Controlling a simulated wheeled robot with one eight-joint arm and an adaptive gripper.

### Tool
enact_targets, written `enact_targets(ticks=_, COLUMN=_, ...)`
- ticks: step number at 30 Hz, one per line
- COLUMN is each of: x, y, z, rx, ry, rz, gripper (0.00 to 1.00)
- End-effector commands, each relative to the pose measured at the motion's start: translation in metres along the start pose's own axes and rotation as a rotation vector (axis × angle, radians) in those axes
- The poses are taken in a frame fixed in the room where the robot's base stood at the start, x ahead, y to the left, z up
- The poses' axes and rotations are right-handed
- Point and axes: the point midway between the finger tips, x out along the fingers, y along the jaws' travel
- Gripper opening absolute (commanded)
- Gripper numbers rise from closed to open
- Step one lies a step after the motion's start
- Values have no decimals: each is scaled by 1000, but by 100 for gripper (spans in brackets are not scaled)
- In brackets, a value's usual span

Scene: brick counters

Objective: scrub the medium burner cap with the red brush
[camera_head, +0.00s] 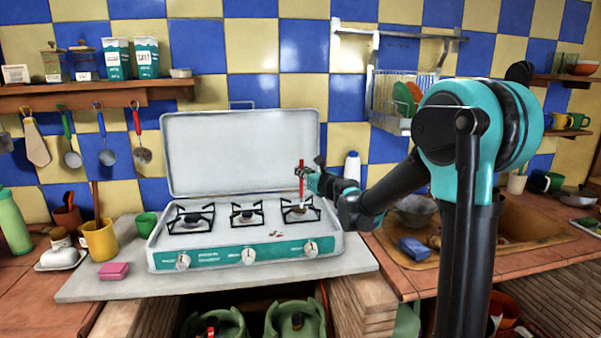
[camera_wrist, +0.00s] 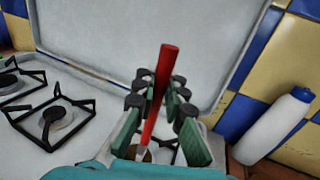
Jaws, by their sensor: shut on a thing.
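The red brush (camera_head: 302,184) stands about upright over the right-hand burner (camera_head: 299,212) of the white and teal stove (camera_head: 215,256). My gripper (camera_head: 304,173) is shut on its red handle, which also shows between the fingers in the wrist view (camera_wrist: 162,85). The brush's lower end points down at that burner; whether it touches the cap is hidden. The middle burner (camera_head: 247,216) and left burner (camera_head: 190,222) have dark caps under black grates. Which cap is the medium one I cannot tell from size.
The raised stove lid (camera_head: 240,150) stands close behind my gripper. A white bottle (camera_head: 352,166) stands to the right of the lid. A pink sponge (camera_head: 114,271), yellow mug (camera_head: 99,240) and green cup (camera_head: 146,224) sit left of the stove.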

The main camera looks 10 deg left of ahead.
Motion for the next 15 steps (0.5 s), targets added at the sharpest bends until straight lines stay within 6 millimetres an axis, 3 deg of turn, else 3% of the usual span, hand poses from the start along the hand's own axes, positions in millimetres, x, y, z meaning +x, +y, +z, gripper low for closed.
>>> enact_targets(ticks=15, x=5, y=15, z=1, rx=0, ry=0, rz=1, gripper=0)
